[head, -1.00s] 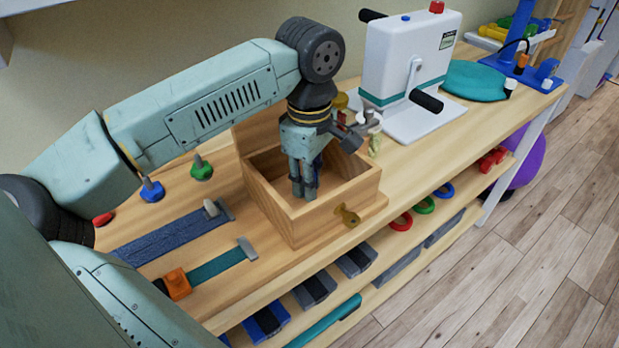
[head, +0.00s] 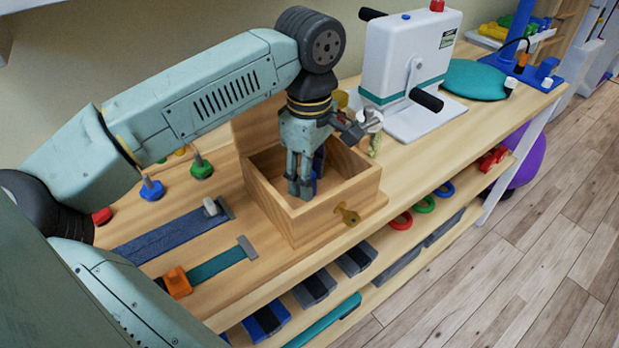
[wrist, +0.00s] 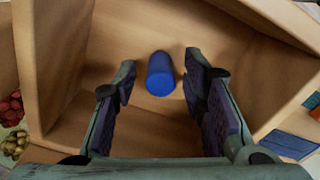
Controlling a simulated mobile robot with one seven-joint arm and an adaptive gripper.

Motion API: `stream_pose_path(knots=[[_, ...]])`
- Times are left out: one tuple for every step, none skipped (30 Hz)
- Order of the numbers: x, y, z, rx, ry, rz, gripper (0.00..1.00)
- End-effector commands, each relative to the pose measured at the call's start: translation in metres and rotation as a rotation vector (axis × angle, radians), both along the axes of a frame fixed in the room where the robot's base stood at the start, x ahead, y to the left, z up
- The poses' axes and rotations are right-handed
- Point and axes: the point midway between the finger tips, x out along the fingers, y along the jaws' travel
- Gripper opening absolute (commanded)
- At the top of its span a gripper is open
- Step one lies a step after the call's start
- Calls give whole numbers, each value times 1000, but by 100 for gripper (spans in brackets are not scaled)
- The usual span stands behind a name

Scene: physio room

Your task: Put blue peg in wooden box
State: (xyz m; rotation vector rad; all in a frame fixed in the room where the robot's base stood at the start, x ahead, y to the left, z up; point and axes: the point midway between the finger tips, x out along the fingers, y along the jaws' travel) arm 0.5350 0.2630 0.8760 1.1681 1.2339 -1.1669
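The wooden box (head: 325,221) stands on the bench with its lid (head: 257,122) raised. My gripper (head: 301,190) points down into the box. In the wrist view my gripper (wrist: 160,92) is open, its two fingers apart. The blue peg (wrist: 161,75), a plain blue cylinder, is inside the box between the fingers, with a visible gap on each side. I cannot tell whether it touches the box floor. In the head view the fingers hide most of the peg.
A brass latch (head: 347,215) sticks out at the box front. A white hand-crank machine (head: 405,60) stands to the right. Blue (head: 152,189) and green (head: 201,168) knobs and two straps lie to the left. A shelf below holds rings and weights.

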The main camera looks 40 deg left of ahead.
Motion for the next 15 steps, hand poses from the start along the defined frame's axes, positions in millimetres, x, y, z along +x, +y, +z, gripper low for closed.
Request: stream_pose_path(knots=[[1,0,7,2,-3,0,39],[1,0,13,2,-3,-1,39],[1,0,22,2,-4,0,39],[1,0,28,3,-3,0,39],[1,0,35,2,-4,-1,39],[1,0,44,1,-3,-1,39],[1,0,52,3,-3,0,39],[1,0,58,2,-3,0,39],[1,0,66,1,-3,-1,39],[1,0,72,1,-3,0,39],[1,0,78,2,-2,0,39],[1,0,85,1,-3,-1,39],[0,-1,90,0,-2,-1,39],[0,0,94,0,-1,0,39],[0,0,98,0,-1,0,39]])
